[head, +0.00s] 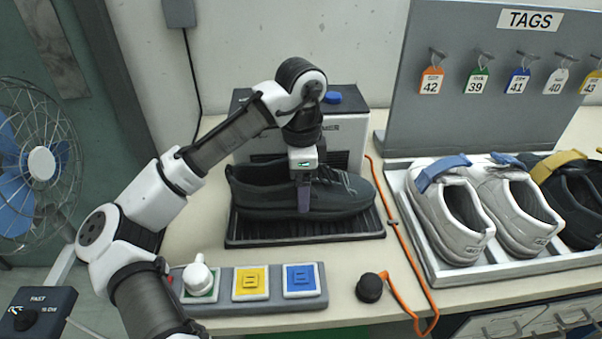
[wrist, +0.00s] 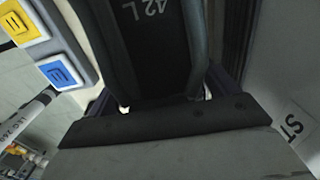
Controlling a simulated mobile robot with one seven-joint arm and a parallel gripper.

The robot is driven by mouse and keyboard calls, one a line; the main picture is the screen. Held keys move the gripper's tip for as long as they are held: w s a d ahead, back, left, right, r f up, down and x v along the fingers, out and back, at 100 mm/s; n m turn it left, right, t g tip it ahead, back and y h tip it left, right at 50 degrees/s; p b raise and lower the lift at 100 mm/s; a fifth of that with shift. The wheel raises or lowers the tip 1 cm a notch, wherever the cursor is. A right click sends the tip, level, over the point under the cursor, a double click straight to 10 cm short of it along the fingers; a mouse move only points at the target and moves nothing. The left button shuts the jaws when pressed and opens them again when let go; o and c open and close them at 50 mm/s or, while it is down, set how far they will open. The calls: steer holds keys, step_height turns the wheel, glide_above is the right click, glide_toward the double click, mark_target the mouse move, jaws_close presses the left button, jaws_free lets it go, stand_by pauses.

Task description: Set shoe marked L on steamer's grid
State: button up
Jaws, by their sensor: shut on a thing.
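A dark shoe (head: 262,200) is over the steamer's black grid (head: 262,240), its toe to the right. In the wrist view its dark insole (wrist: 150,45) carries the mark "42 L". My gripper (head: 304,198) comes down from above and is shut on the shoe's near side wall at about mid-length. The sole looks level and at or just above the grid; I cannot tell if it touches. The steamer's body (head: 345,140) stands behind the shoe.
A panel with a white knob, a yellow button (head: 250,282) and a blue button (head: 301,280) lies in front. A black round piece (head: 370,288) on an orange cord (head: 410,270) is at right. A tray (head: 445,273) holds white and black shoes, below a TAGS board (head: 480,120). A fan (head: 40,160) stands left.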

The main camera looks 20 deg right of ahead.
steer(key=shift+f, duration=0.15)
steer(key=o, duration=1.1)
step_height(320, 180, up, 14)
steer(key=shift+f, duration=0.1)
